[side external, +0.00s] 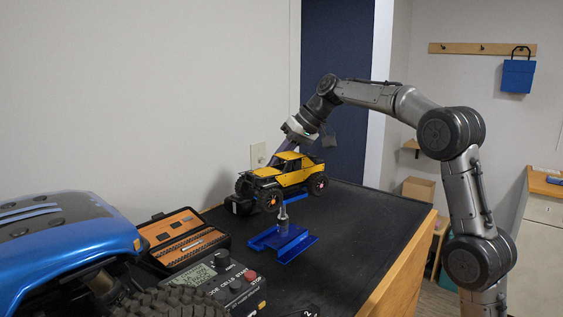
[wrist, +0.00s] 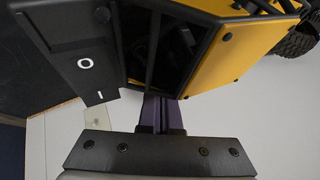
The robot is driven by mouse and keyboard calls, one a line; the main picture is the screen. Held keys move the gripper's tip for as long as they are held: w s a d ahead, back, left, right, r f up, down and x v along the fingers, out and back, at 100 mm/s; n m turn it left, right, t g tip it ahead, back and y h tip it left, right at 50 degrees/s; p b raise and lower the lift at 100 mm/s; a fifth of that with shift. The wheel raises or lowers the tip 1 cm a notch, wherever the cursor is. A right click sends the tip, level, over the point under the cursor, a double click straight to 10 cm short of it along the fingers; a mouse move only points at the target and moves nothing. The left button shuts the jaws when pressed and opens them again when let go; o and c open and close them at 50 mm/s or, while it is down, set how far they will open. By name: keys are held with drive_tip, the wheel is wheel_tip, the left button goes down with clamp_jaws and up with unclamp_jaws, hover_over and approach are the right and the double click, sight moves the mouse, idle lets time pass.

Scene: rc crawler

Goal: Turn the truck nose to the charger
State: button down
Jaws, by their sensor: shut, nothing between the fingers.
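The charger (side external: 232,287), with a grey display, knobs and a red button, lies at the front left of the bench. My gripper (side external: 288,146) reaches down at the truck's far side, its lower end partly hidden behind the cab. In the wrist view the truck's yellow panel and black frame (wrist: 255,52) fill the top. My purple fingers (wrist: 163,112) are shut and empty, close against that frame; contact is unclear.
A large blue vehicle (side external: 65,225) with a knobbly tyre fills the lower left. An orange-and-black case (side external: 182,238) lies behind the charger. The wall stands close behind the truck. The dark mat (side external: 350,225) is clear on the right.

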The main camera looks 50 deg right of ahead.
idle(0.3)
drive_tip(key=shift+w+a+n+y, duration=0.45)
drive_tip(key=shift+a+n, duration=0.15)
drive_tip(key=shift+a, duration=0.2)
